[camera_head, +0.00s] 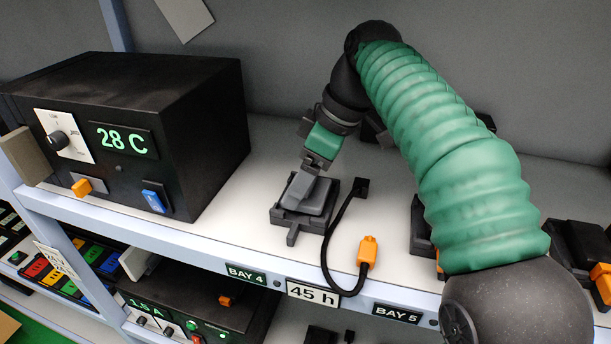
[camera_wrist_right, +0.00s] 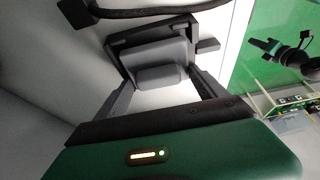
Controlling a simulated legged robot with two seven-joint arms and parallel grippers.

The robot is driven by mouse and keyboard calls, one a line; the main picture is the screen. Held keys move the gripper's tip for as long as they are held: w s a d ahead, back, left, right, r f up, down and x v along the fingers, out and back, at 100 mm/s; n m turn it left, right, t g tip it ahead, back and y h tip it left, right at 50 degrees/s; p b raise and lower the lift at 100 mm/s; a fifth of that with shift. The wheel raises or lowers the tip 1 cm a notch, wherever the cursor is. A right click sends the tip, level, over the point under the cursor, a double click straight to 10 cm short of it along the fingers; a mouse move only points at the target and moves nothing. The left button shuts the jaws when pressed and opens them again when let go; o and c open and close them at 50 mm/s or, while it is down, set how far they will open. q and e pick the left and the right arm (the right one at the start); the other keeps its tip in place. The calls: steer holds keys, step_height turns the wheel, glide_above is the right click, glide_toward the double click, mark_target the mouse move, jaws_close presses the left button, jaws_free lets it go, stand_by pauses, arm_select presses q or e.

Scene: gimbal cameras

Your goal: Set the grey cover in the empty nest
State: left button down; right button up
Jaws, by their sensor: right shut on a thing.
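The grey cover (camera_head: 311,198) is at the dark nest (camera_head: 292,226) on the shelf above the BAY 4 label. My right gripper (camera_head: 315,178) reaches down from above and is shut on the cover's raised grip. In the right wrist view the two fingers of my right gripper (camera_wrist_right: 160,80) stand either side of that grip. The cover (camera_wrist_right: 155,55) lies over the nest (camera_wrist_right: 118,44), whose dark rim shows around part of it. I cannot tell whether the cover sits fully down. My left gripper is not in view.
A black cable with an orange plug (camera_head: 367,252) lies right of the nest and hangs over the shelf edge. A black 28 C unit (camera_head: 125,125) stands to the left. Dark holders (camera_head: 578,245) stand at the right, partly behind my arm.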

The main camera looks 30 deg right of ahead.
steer(key=shift+w+a+f, duration=0.2)
steer(key=shift+w+f, duration=0.1)
steer(key=shift+s+f+b, duration=0.1)
steer(key=shift+f+b, duration=0.05)
steer(key=shift+b, duration=0.15)
steer(key=shift+f, duration=0.1)
